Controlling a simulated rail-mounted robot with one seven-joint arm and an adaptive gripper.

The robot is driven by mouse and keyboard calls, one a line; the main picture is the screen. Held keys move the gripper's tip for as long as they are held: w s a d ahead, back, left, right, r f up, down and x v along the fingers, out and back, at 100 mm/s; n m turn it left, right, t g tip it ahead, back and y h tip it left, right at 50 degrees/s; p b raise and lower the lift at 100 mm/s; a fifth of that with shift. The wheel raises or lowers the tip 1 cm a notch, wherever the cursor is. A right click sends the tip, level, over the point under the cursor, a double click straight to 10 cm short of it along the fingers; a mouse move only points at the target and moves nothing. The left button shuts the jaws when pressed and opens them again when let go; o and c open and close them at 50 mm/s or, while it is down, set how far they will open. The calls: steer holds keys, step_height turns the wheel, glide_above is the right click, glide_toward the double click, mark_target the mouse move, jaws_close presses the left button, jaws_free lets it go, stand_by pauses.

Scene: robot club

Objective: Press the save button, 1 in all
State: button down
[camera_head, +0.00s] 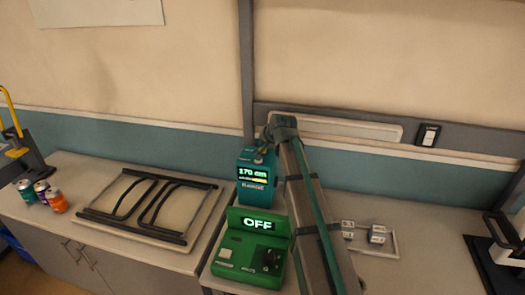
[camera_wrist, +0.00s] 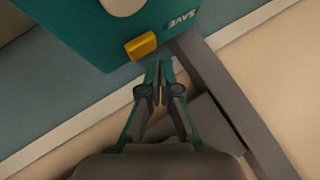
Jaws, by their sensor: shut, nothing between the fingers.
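The save button is a yellow block (camera_wrist: 141,46) on a teal device, beside the printed word SAVE in the wrist view. The teal device (camera_head: 251,190) stands at the back of the counter and its display reads 170 cm; it also fills the top of the wrist view (camera_wrist: 85,30). My gripper (camera_wrist: 157,66) is shut and empty, its fingertips just below and right of the yellow button, seemingly apart from it. In the head view my arm's end covers the upper right of the device, and the button cannot be made out there.
A green box (camera_head: 248,248) with an OFF display stands in front of the teal device. A folded black frame (camera_head: 150,208) lies to the left, with several cans (camera_head: 42,190) beyond it. Small white blocks (camera_head: 376,234) lie on the right counter. A wall rail (camera_head: 247,70) runs behind.

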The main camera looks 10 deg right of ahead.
steer(key=shift+f, duration=0.4)
steer(key=shift+f+b, duration=0.3)
steer(key=shift+f, duration=0.15)
stand_by(0.9)
steer(key=shift+r, duration=0.1)
steer(key=shift+r+p, duration=0.5)
steer(key=shift+r, duration=0.3)
steer(key=shift+r+p, duration=1.35)
steer(key=shift+r, duration=1.15)
steer(key=shift+s+f, duration=0.1)
steer(key=shift+s, duration=0.05)
